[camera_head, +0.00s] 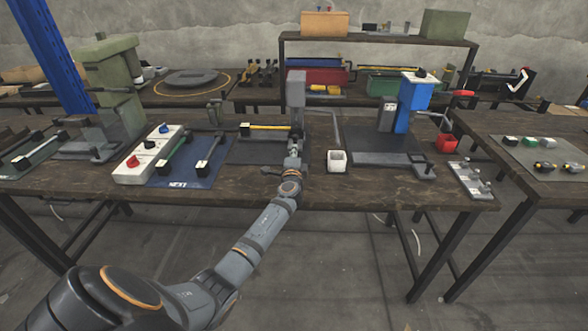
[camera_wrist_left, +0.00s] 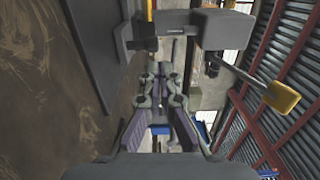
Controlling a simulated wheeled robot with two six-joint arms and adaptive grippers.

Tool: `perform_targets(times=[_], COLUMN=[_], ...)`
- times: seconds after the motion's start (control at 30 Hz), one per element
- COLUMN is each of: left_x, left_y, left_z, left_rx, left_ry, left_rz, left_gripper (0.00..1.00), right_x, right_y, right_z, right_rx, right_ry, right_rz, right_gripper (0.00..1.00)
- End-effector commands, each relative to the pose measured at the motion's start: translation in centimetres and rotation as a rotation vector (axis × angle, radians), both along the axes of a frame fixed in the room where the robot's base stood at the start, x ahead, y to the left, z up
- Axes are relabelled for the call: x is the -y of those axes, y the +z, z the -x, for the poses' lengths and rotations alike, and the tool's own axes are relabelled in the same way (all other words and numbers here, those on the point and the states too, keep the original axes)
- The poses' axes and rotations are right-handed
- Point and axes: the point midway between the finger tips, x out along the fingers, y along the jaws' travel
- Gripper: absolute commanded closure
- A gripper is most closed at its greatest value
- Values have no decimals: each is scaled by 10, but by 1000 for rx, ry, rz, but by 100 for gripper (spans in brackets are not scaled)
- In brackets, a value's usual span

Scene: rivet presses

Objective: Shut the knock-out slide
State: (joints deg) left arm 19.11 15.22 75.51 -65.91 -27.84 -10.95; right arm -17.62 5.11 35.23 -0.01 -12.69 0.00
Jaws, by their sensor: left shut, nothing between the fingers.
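My left gripper (camera_head: 294,150) is shut and empty, at the front of a grey rivet press (camera_head: 296,90) in the middle of the table. A yellow bar with black end blocks (camera_head: 268,127) lies across this press's dark base plate, just left of the gripper. I cannot tell for sure which part is the knock-out slide. In the left wrist view my fingers (camera_wrist_left: 162,88) are close to a grey block (camera_wrist_left: 225,30); whether they touch it is unclear. A rod with a yellow end (camera_wrist_left: 282,97) sticks out from that block. My right gripper is out of view.
A white control box (camera_head: 150,155) with knobs and a blue mat (camera_head: 190,175) lie to the left. A green press (camera_head: 112,85) stands far left.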

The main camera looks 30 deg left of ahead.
Motion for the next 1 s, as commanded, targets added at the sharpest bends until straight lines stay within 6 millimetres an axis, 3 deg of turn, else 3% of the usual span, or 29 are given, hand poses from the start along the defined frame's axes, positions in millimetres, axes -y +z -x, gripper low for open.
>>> perform_targets(times=[0.17, 0.4, 0.73, 1.0], left_x=[20, 39, 42, 42], left_y=[-1, -2, -2, -3], left_z=[33, 64, 70, 70], left_rx=[-3, -2, -3, -3], left_ry=[-1, 0, 1, 1], left_rz=[2, 2, 2, 2], left_gripper=[100, 100, 100, 100], right_x=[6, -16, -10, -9], right_y=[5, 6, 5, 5], right_z=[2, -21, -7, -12], right_rx=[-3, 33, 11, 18], right_ry=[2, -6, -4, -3], right_rz=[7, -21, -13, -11], right_gripper=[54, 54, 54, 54])
